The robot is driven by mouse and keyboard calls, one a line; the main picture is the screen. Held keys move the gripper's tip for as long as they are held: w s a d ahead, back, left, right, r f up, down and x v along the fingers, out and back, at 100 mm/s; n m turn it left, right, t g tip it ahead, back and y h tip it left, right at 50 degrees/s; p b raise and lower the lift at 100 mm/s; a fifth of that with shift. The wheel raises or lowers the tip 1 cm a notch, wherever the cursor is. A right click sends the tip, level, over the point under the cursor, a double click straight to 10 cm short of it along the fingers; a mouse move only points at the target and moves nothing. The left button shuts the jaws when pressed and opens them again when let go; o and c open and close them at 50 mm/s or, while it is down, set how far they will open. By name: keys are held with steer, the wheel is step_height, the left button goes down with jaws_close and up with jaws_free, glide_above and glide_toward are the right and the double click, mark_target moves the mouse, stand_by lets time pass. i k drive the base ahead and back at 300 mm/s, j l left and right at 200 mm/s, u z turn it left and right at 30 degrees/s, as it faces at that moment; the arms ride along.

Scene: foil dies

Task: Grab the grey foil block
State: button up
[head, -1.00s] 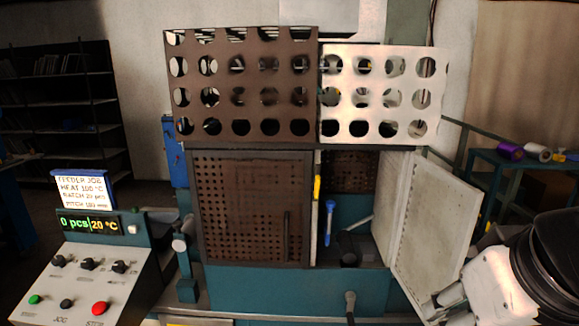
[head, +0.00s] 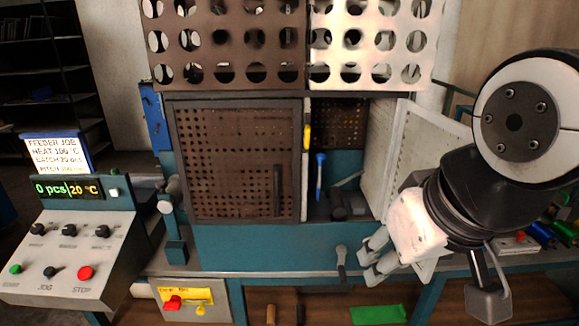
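I cannot single out the grey foil block with certainty. A dark grey blocky shape (head: 345,206) sits low inside the machine's open bay, beside a blue-handled tool (head: 320,176). A grey block with a stem (head: 488,302) shows at the lower right, below my arm; I cannot tell what it is. My gripper (head: 368,258) is in front of the machine, right of centre, pointing left. Its two fingers are apart with nothing seen between them. It is near the machine's crank handle (head: 341,262) in the picture. My arm hides part of the right-hand bench.
The machine's perforated left door (head: 235,160) is shut and its pale right door (head: 388,150) stands open. A control panel (head: 65,255) is at the left. A red-knobbed box (head: 188,300) and a green mat (head: 378,315) are low in front. Coloured rolls (head: 540,234) lie at the right.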

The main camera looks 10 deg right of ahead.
mark_target(356, 205)
steer(key=l+u, duration=0.9)
steer(key=l, duration=0.45)
steer(key=k+l, duration=0.1)
steer(key=l, duration=0.5)
steer(key=l+u, duration=0.15)
steer(key=l, duration=0.4)
steer(key=k+l, duration=0.15)
steer(key=l, duration=0.4)
steer(key=i+j+z, duration=0.2)
steer(key=j+z, duration=0.25)
